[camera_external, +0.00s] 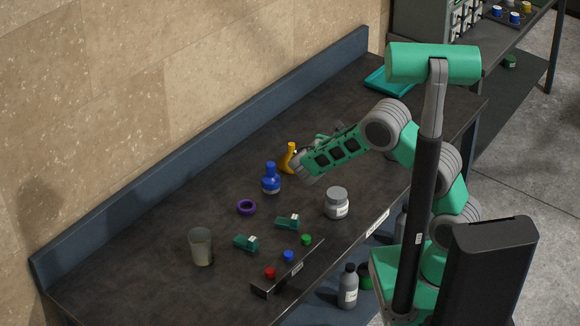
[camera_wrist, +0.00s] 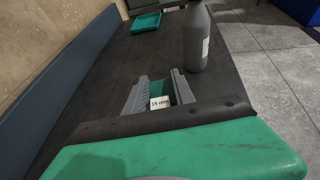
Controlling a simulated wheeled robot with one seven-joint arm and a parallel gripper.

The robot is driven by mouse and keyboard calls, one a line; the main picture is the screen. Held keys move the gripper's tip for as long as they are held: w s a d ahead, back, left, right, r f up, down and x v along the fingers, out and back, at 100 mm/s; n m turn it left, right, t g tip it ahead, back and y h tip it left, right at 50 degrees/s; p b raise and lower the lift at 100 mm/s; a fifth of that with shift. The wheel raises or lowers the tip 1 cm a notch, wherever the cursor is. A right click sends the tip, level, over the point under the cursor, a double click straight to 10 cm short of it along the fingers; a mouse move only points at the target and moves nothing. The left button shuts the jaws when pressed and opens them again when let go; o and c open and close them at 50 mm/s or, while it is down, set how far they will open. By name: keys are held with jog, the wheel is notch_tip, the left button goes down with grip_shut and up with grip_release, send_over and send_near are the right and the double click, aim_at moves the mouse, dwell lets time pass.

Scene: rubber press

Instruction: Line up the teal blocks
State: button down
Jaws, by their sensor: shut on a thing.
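Two teal blocks with white labels lie on the dark table in the external view. One teal block (camera_external: 246,242) is nearer the grey cup. The other teal block (camera_external: 288,223) lies to its upper right, apart from it. In the wrist view, my gripper (camera_wrist: 159,90) is shut on a third teal block (camera_wrist: 157,88), whose white label reads "15 mm". In the external view my arm reaches over the table beside the yellow bottle. It largely hides my fingers and the held block there.
A blue bottle (camera_external: 271,179), yellow bottle (camera_external: 287,160), purple ring (camera_external: 246,207), grey jar (camera_external: 337,203) and grey cup (camera_external: 201,246) stand around. A dark rail (camera_external: 282,275) lies by red, blue and green pieces. A teal tray (camera_wrist: 146,22) and grey bottle (camera_wrist: 195,42) are ahead.

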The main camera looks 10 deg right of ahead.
jog(key=m+g+h+p, duration=0.2)
jog(key=p, duration=0.1)
send_over(318, 198)
notch_tip(318, 198, down, 5)
notch_tip(318, 198, down, 7)
jog(key=b, duration=0.7)
jog(key=shift+r, duration=0.1)
jog(key=shift+f+b, duration=0.45)
jog(key=shift+f, duration=0.2)
jog(key=c, duration=1)
grip_release()
jog(key=shift+o, duration=0.2)
jog(key=shift+r, duration=0.1)
